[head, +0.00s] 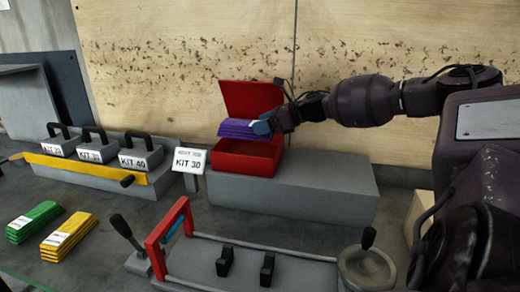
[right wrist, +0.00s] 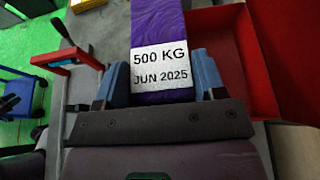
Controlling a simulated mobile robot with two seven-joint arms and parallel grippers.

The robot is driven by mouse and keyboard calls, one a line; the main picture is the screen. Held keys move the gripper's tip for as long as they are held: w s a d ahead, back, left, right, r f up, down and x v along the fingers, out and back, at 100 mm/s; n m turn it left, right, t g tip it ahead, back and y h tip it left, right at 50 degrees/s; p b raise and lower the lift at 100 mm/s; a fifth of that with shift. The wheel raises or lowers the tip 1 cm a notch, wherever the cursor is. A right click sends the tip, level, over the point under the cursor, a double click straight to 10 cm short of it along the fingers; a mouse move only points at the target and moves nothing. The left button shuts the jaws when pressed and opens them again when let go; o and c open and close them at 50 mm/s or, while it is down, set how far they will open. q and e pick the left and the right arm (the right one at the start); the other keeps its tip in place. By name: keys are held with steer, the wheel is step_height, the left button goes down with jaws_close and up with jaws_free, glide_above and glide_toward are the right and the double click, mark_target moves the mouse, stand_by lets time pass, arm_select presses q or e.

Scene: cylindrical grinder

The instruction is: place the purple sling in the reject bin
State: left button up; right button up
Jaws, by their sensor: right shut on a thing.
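The purple sling (head: 238,129) is a folded, layered bundle. My right gripper (head: 264,126) is shut on its right end and holds it roughly level over the red bin (head: 240,158). The bin stands on a grey block with its red lid tilted up behind; I take it as the reject bin. The sling appears above the bin's rim. In the right wrist view, the sling (right wrist: 158,25) lies between the blue fingers (right wrist: 160,80), with a white label reading "500 KG JUN 2025". The red bin (right wrist: 222,55) shows beneath and to the right. My left gripper is not in view.
A sign reading "KIT 30" (head: 189,160) stands just left of the bin. Green (head: 35,221) and yellow (head: 68,236) slings lie at front left.

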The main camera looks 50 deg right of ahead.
steer(key=shift+w+d+f, duration=0.25)
steer(key=shift+d+f, duration=0.1)
steer(key=shift+f, duration=0.65)
steer(key=shift+s+f, duration=0.15)
steer(key=shift+f, duration=0.1)
steer(key=f, duration=0.2)
steer(key=f+b, duration=0.1)
steer(key=f, duration=0.1)
steer(key=shift+w+d+f, duration=0.2)
steer(key=shift+f, duration=0.1)
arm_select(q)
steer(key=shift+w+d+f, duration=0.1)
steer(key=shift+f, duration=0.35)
arm_select(e)
steer(key=shift+d+r, duration=0.1)
steer(key=shift+r, duration=0.05)
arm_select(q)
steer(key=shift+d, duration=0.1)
arm_select(e)
steer(key=shift+s+f, duration=0.1)
steer(key=shift+f, duration=0.6)
